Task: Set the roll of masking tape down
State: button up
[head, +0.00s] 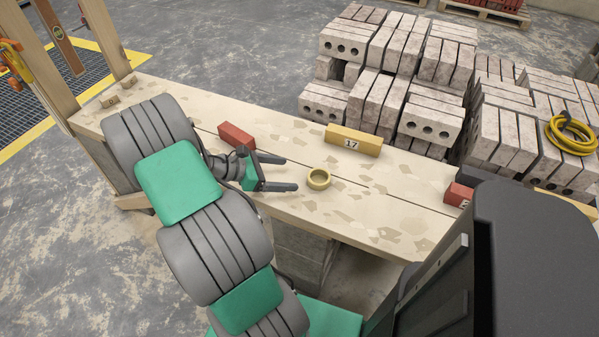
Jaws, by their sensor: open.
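The roll of masking tape (319,179) is a small yellow-tan ring. It lies flat on the wooden bench top (395,206), near the middle of the bench. My gripper (292,174) is just to the left of the roll, with its two dark fingers spread and pointing right toward it. The fingers are apart from the roll, with a small gap of bench between them. Nothing shows between the fingers.
A yellow block marked 17 (353,140) stands behind the roll. A red block (236,136) sits behind my gripper, and another red block (458,194) is at the right end. Concrete blocks (408,60) are stacked behind the bench. Bare bench lies right of the roll.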

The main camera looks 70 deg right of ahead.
jog(key=shift+w+a+r, duration=0.25)
jog(key=shift+w+a, duration=0.05)
jog(key=shift+w, duration=0.1)
jog(key=w+a+r+m+t+y, duration=0.2)
jog(key=w+a+m+t, duration=0.15)
jog(key=w+a, duration=0.5)
jog(key=w+a+r+m+t+y, duration=0.1)
jog(key=w+a+r+m+t, duration=0.1)
jog(key=w+a+t, duration=0.6)
jog(key=s+a+r+m+y, duration=0.1)
jog(key=a+r+y, duration=0.1)
jog(key=a, duration=0.9)
jog(key=s+a+r+m+y, duration=0.1)
jog(key=s+a+r+y, duration=0.1)
jog(key=a, duration=1)
jog(key=shift+s+a+r+y, duration=0.15)
jog(key=shift+a+r+y, duration=0.1)
jog(key=shift+y, duration=0.15)
